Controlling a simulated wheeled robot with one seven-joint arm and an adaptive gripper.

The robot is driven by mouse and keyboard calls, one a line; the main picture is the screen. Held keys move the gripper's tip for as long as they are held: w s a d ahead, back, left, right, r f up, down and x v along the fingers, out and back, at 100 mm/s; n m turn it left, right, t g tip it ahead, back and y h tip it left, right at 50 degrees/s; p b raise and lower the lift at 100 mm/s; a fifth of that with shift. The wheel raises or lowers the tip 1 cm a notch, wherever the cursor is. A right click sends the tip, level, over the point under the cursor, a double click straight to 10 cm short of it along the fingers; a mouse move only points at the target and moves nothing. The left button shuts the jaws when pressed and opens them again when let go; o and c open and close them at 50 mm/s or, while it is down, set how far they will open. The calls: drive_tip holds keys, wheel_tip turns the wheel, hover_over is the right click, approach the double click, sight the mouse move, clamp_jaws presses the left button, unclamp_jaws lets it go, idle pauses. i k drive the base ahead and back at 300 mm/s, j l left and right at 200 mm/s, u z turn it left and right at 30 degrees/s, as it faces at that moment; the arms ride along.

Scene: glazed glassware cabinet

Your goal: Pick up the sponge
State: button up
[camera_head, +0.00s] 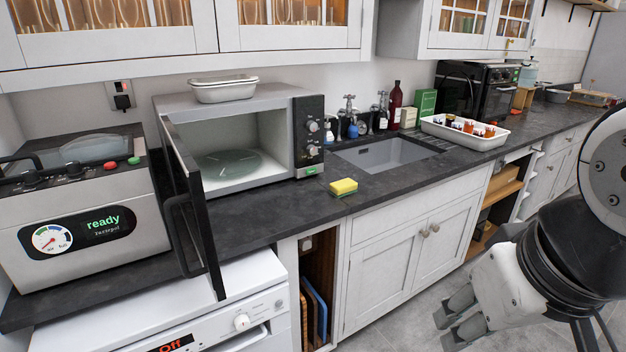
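The sponge (344,186) is yellow with a green layer underneath. It lies flat on the dark countertop (290,212), between the open microwave and the sink, close to the counter's front edge. My gripper (449,328) is at the lower right, in front of the white lower cabinets and well below and to the right of the sponge. Its grey fingers show side by side with a gap between them, and no object shows between them. Nothing hides the sponge.
The microwave (270,118) has its door (190,205) swung open over the counter edge. A sink (385,155) lies behind the sponge to the right. A white tray (465,137) with jars stands farther right. Glazed cabinets (290,25) hang above. The counter around the sponge is clear.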

sight(340, 189)
drive_tip(key=i+l+u, duration=0.15)
drive_tip(key=i+l, duration=0.2)
drive_tip(key=i+l+u, duration=0.2)
drive_tip(key=i+l, duration=0.15)
drive_tip(key=i+l+u, duration=0.15)
drive_tip(key=i+l, duration=0.2)
drive_tip(key=i+l+u, duration=0.2)
drive_tip(key=l, duration=0.35)
drive_tip(key=i+l+u, duration=0.15)
drive_tip(key=i+l, duration=0.25)
drive_tip(key=l, duration=0.1)
